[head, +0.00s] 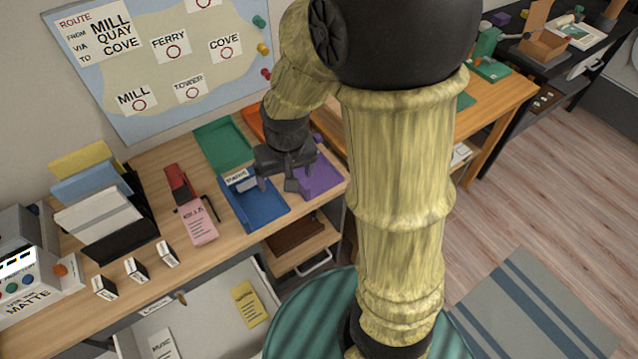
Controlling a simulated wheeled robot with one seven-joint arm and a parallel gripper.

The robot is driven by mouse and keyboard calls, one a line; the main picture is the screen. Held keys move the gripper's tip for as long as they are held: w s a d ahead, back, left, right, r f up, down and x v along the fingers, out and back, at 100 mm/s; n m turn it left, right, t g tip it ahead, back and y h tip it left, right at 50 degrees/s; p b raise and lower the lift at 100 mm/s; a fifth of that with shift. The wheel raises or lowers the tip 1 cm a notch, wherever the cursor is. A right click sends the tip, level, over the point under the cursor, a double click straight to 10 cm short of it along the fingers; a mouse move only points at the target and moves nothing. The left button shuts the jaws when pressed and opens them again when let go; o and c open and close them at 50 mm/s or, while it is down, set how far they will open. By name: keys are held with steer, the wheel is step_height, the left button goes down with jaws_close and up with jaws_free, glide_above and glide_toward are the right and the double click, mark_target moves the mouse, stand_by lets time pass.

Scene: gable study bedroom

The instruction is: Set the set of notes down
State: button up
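My gripper (277,182) hangs over the right side of the blue tray (268,214) on the desk. Its two dark fingers stand apart, with no object visible between them. A small white labelled item (239,181), possibly the set of notes, is at the back left of the blue tray, just left of the nearer finger. Its label is too small to read, and I cannot tell whether the finger touches it. A pink labelled sheet or pad (198,222) lies on the desk left of the blue tray. A yellow labelled pad (249,304) lies in the open drawer.
A green tray (222,146) is behind the blue one, and a purple tray (321,178) is to its right. A file rack (105,220), several small labelled blocks (135,270) and a machine (22,270) stand at left. The open drawer (212,325) juts out below the desk.

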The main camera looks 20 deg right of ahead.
steer(key=s+d+r, duration=0.1)
steer(key=s+d, duration=0.4)
steer(key=s, duration=0.1)
steer(key=shift+d+r+t, duration=0.15)
steer(key=shift+t, duration=0.25)
